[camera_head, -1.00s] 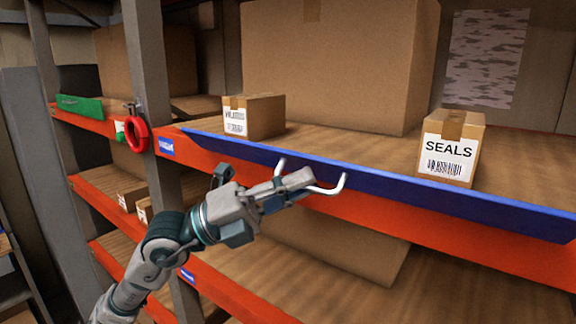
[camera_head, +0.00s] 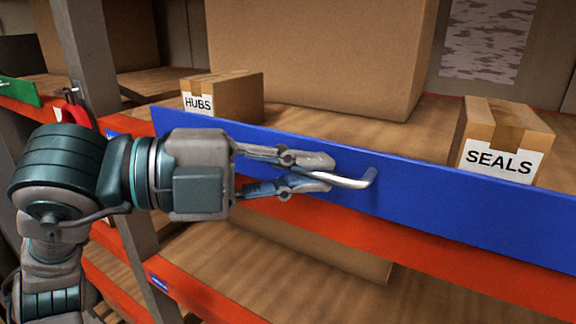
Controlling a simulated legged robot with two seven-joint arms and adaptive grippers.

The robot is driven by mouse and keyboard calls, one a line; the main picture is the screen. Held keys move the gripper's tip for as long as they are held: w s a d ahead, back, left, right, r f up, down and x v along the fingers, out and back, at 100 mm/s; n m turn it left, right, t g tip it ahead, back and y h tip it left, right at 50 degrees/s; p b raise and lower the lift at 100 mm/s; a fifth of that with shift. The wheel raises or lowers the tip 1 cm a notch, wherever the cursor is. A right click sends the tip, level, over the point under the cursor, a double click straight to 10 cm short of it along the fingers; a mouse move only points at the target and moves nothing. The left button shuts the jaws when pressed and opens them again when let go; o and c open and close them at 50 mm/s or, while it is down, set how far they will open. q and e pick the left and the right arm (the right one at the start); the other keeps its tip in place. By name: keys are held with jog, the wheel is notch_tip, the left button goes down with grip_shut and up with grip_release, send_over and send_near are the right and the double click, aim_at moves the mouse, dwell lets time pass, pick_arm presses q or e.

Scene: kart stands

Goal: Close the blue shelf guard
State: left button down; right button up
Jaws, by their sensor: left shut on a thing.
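The blue shelf guard (camera_head: 455,209) is a long flat panel along the front edge of the middle shelf. It now stands fairly upright, its broad face toward me. A silver bar handle (camera_head: 358,180) sticks out from its face. My left gripper (camera_head: 325,174) comes in from the left and is shut on this handle, with its fingers above and below the bar. The left end of the handle is hidden by the fingers. My right gripper is not in view.
A HUBS box (camera_head: 238,97) and a SEALS box (camera_head: 505,135) stand on the shelf behind the guard, with a large carton (camera_head: 315,55) farther back. An orange beam (camera_head: 430,258) runs below the guard. A grey upright (camera_head: 88,55) and a red ring stand at the left.

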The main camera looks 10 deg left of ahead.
pick_arm(q)
jog(key=shift+d+f, duration=0.15)
jog(key=shift+f, duration=0.05)
dwell(0.4)
jog(key=c, duration=1.6)
grip_release()
jog(key=shift+o, duration=0.4)
jog(key=shift+w+d, duration=0.15)
jog(key=shift+d, duration=0.2)
jog(key=shift+d+r, duration=0.1)
jog(key=shift+r, duration=0.05)
jog(key=v, duration=1.1)
jog(key=shift+a+r, duration=0.25)
jog(key=shift+s+a, duration=0.1)
jog(key=shift+s, duration=0.1)
